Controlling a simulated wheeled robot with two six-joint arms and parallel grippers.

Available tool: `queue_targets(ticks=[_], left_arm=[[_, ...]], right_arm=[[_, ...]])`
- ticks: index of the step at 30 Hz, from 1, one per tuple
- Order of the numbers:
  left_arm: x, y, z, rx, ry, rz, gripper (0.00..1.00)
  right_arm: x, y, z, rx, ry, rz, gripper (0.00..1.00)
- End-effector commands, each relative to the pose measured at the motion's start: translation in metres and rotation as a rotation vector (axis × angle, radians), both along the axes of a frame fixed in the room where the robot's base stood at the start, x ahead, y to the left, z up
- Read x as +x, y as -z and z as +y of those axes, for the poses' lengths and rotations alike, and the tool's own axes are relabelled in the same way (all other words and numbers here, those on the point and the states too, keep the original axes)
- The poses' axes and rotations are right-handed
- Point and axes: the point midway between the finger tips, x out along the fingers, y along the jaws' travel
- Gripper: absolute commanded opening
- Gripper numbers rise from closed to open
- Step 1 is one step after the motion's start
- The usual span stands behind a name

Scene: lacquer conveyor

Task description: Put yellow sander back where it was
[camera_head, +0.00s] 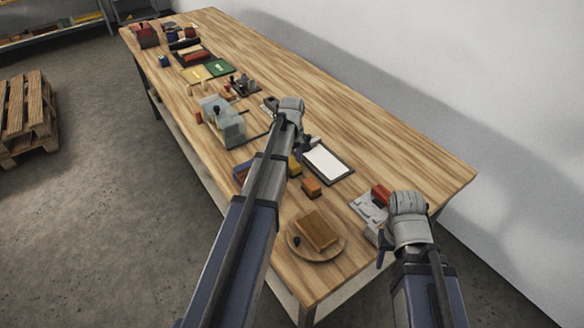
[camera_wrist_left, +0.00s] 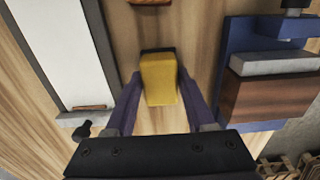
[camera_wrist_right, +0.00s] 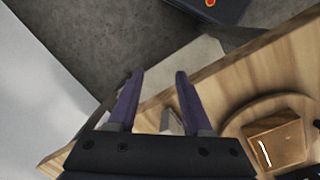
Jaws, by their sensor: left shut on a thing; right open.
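The yellow sander (camera_wrist_left: 158,82) is a small yellow block with a dark end. It sits between the fingers of my left gripper (camera_wrist_left: 160,92), which is shut on it. In the head view the yellow sander (camera_head: 295,166) shows just right of my left arm, which partly hides it, near the clipboard. Whether it touches the table is hard to tell. My right gripper (camera_wrist_right: 158,76) is open and empty at the table's near right edge. In the head view its fingers are mostly hidden by the wrist.
A clipboard with a white sheet (camera_head: 327,163) and an orange block (camera_head: 312,187) lie close by. A blue tool with a brown block (camera_wrist_left: 270,98) stands beside the sander. A round plate (camera_head: 292,248) bears a wooden block. Bare wood (camera_head: 400,140) lies along the wall side.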

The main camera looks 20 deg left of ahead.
Motion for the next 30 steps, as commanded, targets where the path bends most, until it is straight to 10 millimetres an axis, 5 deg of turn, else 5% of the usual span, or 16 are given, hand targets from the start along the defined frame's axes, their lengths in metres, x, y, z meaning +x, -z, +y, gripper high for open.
queue_targets(ticks=[8,9,17,30], left_arm=[[0.0,0.0024,0.0,0.0,0.0,0.0,0.1],[0.0,0.0025,0.0,0.0,0.0,0.0,0.55],[0.0,0.0013,0.0,0.0,0.0,0.0,0.84],[0.0,-0.0054,0.0,0.0,0.0,0.0,0.84]], right_arm=[[0.0,0.0024,0.0,0.0,0.0,0.0,0.5],[0.0,0.0025,-0.0001,0.0,0.0,0.0,0.5],[0.0,0.0013,0.0,0.0,0.0,0.0,0.5],[0.0,-0.0054,0.0,0.0,0.0,0.0,0.5]])
